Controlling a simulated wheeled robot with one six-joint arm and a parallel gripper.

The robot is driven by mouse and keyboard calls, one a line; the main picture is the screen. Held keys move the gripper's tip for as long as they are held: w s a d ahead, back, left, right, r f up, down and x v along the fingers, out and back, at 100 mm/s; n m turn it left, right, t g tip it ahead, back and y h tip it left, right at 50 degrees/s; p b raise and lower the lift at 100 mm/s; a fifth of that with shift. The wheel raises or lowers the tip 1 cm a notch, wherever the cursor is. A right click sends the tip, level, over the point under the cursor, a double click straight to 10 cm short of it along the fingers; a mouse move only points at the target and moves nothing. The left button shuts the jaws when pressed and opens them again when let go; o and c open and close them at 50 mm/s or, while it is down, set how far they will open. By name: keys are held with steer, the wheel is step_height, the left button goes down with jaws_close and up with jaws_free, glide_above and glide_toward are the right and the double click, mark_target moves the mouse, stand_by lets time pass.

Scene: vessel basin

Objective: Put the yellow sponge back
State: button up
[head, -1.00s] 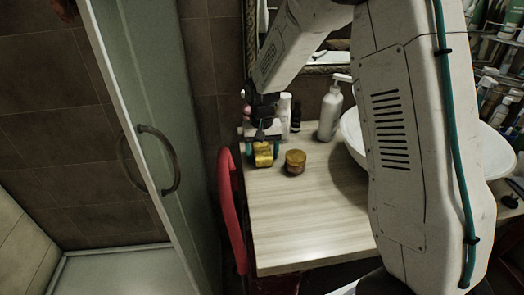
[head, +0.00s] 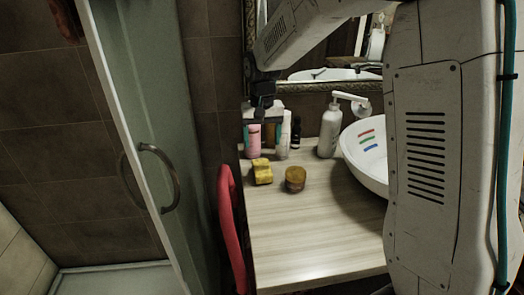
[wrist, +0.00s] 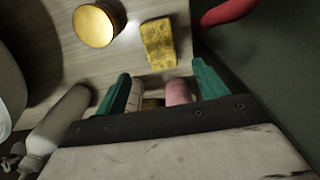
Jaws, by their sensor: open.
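The yellow sponge (head: 262,171) lies on the wooden counter (head: 300,240) near its left edge, left of a round amber jar. It also shows in the wrist view (wrist: 159,43), apart from the fingers.
The amber jar (head: 295,179) stands close to the sponge. A pink bottle (head: 253,140), a white bottle (head: 284,133) and a pump bottle (head: 329,130) stand at the back. A white basin (head: 366,165) is on the right. A red chair (head: 229,225) borders the counter's left. The front counter is clear.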

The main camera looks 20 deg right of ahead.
steer(key=shift+r, duration=0.55)
steer(key=s+d+r+n, duration=0.1)
steer(key=s+r, duration=0.4)
steer(key=s, duration=0.4)
steer(key=s+d+r, duration=0.1)
steer(key=s+r, duration=0.4)
steer(key=s, duration=0.4)
steer(key=s+d+f+n+t, duration=0.1)
steer(key=s, duration=1.6)
steer(key=shift+f, duration=0.35)
